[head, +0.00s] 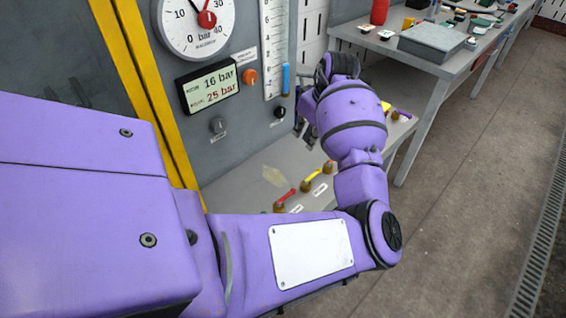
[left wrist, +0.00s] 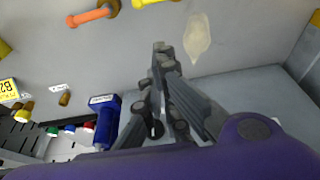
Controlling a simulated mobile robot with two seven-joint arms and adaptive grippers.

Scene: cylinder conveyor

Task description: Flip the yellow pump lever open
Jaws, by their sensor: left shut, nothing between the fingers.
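A yellow lever (head: 312,180) sits on the grey ledge of the panel in the head view, between a red lever and an orange one. A yellow handle (left wrist: 152,2) also shows, cut off by the top edge of the left wrist view, beside an orange handle (left wrist: 92,15). My left gripper (head: 309,136) is mostly hidden behind my purple wrist in the head view. In the left wrist view its dark fingers (left wrist: 161,52) are shut and empty, apart from the yellow handle in the picture. My right gripper is not in view.
The grey panel carries a pressure gauge (head: 197,22), a digital display (head: 210,87) and knobs. A red lever (head: 286,196) stands close to the yellow one. A workbench (head: 430,62) with a grey case is at the back right. The floor on the right is clear.

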